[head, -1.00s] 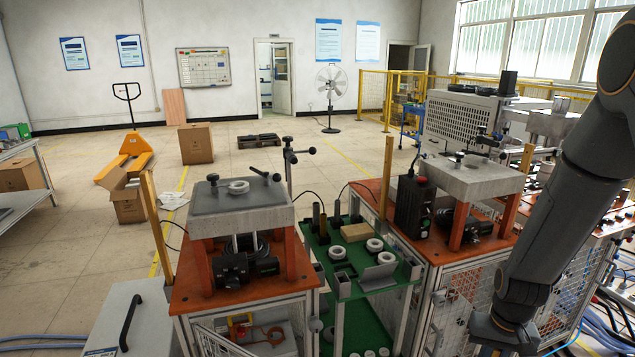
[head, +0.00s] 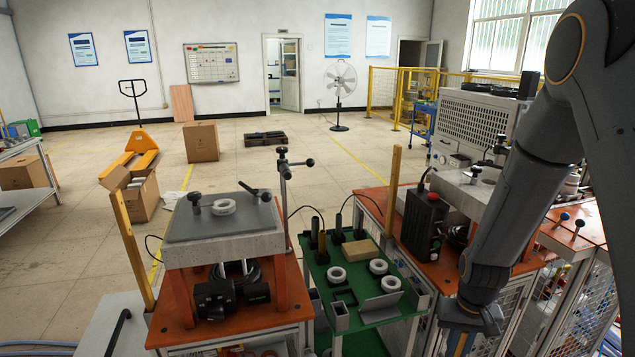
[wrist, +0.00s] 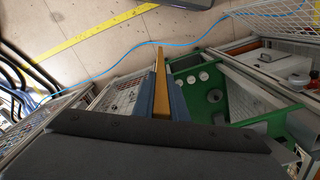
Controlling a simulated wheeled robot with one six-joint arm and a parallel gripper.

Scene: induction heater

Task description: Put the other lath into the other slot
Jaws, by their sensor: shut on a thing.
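My gripper (wrist: 161,95) is shut on a long tan wooden lath (wrist: 160,62), which lies between its two blue fingers in the wrist view. In the head view, a piece of the held lath (head: 461,344) shows below my wrist at the bottom edge; the fingers are hard to make out there. Two similar wooden laths stand upright, one at the left machine's left side (head: 132,248) and one behind the green table (head: 393,190). Grey square sockets sit at the front corners of the green table, left (head: 341,318) and right (head: 420,304); I cannot tell which slot is meant.
The green table (head: 350,275) bears white rings, a tan block and dark rods. The left machine (head: 225,245) and the black box (head: 421,225) flank it. A blue cable (wrist: 110,68) crosses the floor.

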